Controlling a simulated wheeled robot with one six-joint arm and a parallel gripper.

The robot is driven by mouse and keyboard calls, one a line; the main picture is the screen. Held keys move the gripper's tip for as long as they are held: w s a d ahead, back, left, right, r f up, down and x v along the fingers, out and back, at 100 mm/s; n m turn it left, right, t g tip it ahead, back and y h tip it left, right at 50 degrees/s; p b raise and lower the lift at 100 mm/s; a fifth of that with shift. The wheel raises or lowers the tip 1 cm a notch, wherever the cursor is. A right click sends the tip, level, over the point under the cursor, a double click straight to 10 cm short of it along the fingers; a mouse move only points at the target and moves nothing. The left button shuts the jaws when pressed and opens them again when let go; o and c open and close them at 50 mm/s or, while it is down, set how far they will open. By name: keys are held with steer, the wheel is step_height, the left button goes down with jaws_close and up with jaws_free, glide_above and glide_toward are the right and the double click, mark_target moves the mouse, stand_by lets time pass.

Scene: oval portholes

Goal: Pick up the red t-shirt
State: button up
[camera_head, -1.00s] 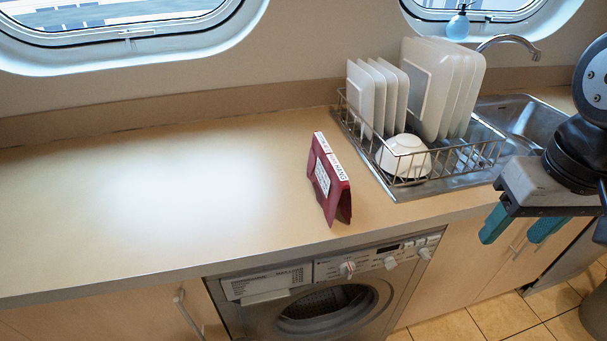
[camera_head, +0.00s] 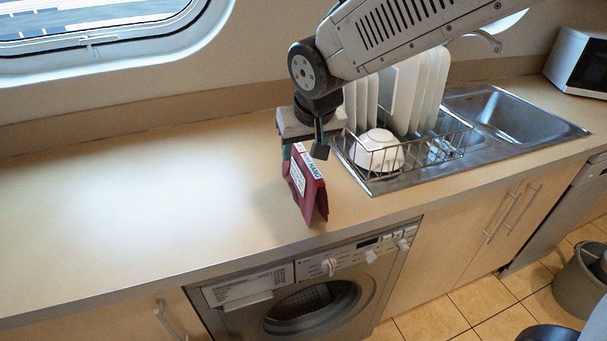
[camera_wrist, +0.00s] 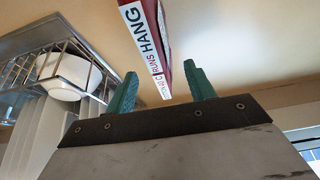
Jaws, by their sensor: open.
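The red t-shirt (camera_head: 309,200) stands on the counter as a stiff, tent-like folded piece with white printed labels. It is above the washing machine, left of the dish rack. My gripper (camera_head: 303,150) is open over the upper far end of the red t-shirt, its teal fingers pointing down, one on each side of the ridge in the picture. In the wrist view, the red t-shirt (camera_wrist: 152,35) shows its "HANG" label edge between and beyond the fingers of my gripper (camera_wrist: 160,70). I cannot tell whether either finger touches it.
A wire dish rack (camera_head: 418,160) with white plates and a bowl (camera_head: 377,150) stands close on the right, beside the sink (camera_head: 515,120). The counter (camera_head: 90,200) to the left is clear. A washing machine (camera_head: 315,285) is below the front edge.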

mark_target(304, 154)
steer(key=x, duration=0.4)
steer(key=shift+w+d+f, duration=0.2)
steer(key=shift+d+f, duration=0.05)
steer(key=shift+f, duration=0.1)
jaws_close()
steer(key=shift+r, duration=0.1)
